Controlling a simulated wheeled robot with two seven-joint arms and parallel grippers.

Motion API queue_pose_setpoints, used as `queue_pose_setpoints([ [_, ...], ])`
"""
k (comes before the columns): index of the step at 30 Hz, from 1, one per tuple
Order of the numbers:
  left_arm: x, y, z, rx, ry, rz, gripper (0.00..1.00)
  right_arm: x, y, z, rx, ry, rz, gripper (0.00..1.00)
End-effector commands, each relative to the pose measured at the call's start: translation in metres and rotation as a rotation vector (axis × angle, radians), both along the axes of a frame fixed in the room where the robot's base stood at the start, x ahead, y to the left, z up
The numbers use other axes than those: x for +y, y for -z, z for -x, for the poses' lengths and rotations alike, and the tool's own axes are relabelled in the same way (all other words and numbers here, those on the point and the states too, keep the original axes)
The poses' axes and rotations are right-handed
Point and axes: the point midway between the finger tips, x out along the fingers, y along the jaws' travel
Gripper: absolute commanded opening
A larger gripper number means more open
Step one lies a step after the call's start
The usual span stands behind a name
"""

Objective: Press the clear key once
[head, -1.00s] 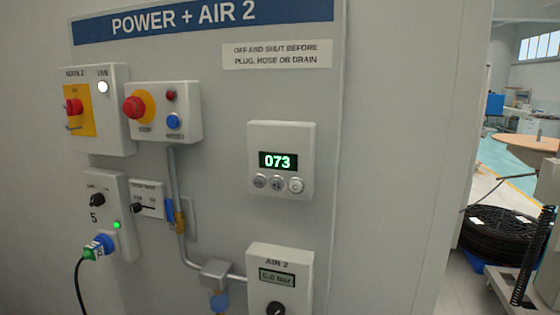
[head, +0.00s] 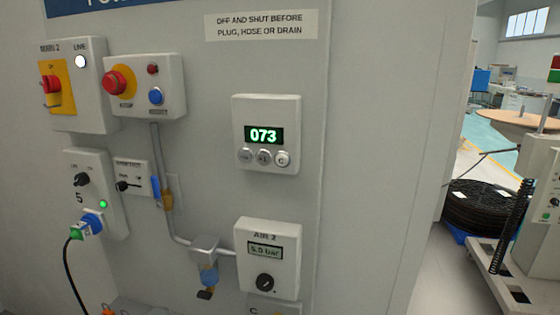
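The counter box (head: 266,108) is a light grey unit on the wall panel, right of centre in the panel's group of devices. Its display (head: 264,135) reads 073 in lit digits. Below the display are 3 round keys in a row. The rightmost key, marked C (head: 282,159), is the pale clear key. The middle key (head: 264,157) seems to read +1, and the label of the left key (head: 245,156) is too small to read. Nothing covers the keys. Neither of my grippers is in view.
Left of the counter are a red stop button (head: 114,83), a blue button (head: 156,96) and the MAIN 2 switch (head: 51,84). The AIR 2 box (head: 267,234), reading 5.0 bar, is below. A black coil (head: 487,208) lies at right. Space before the counter looks clear.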

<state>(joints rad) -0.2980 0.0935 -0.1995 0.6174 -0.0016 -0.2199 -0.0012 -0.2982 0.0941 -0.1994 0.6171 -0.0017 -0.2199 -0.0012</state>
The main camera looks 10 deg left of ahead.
Motion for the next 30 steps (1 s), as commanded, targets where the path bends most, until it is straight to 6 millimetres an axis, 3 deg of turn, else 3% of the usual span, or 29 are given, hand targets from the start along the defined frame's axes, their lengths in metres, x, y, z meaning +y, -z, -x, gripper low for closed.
queue_pose_setpoints([
  [1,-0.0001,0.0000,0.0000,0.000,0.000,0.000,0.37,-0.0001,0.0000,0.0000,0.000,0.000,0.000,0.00],
  [10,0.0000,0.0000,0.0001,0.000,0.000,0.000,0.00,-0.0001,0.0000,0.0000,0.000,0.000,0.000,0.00],
  [30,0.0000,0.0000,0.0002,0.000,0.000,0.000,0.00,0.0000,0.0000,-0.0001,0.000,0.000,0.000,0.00],
])
